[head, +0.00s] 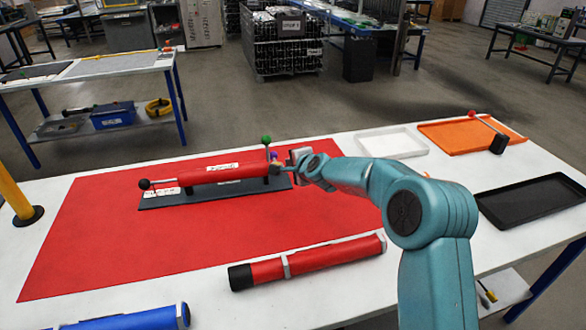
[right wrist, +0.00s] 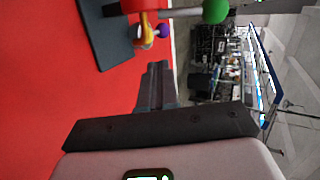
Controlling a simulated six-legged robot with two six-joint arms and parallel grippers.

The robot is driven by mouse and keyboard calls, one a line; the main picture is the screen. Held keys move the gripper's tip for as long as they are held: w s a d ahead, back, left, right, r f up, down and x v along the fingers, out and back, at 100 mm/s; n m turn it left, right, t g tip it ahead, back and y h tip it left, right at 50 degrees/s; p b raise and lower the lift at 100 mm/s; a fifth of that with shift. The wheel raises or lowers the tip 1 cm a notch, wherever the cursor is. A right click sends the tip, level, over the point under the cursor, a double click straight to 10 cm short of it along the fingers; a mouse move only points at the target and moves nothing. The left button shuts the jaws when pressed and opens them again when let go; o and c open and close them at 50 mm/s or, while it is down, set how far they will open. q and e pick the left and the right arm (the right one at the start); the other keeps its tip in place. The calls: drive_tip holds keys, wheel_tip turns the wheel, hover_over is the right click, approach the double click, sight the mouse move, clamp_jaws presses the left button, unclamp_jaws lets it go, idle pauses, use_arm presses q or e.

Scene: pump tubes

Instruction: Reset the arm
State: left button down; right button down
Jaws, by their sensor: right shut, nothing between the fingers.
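My right arm reaches over the table from the right in the head view. Its gripper (head: 282,169) is at the right end of a red pump tube (head: 208,174), which lies on a dark base plate (head: 160,201) on the red mat (head: 120,250). In the right wrist view the gripper's fingers (right wrist: 157,78) are together with nothing between them. Ahead of them are a green ball (right wrist: 215,11), a purple knob (right wrist: 163,31) and a yellow-orange piece (right wrist: 144,37) at the tube's end; they look apart from the fingertips. My left gripper is out of view.
Another red tube (head: 318,259) lies at the mat's front edge, and a blue tube (head: 130,319) at the front left. A yellow post (head: 14,190) stands at the left. White (head: 393,143), orange (head: 450,138) and black (head: 532,202) trays lie at the right.

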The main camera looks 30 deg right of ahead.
drive_tip(key=shift+s+r, duration=0.2)
drive_tip(key=shift+s, duration=0.1)
drive_tip(key=shift+w+f, duration=0.1)
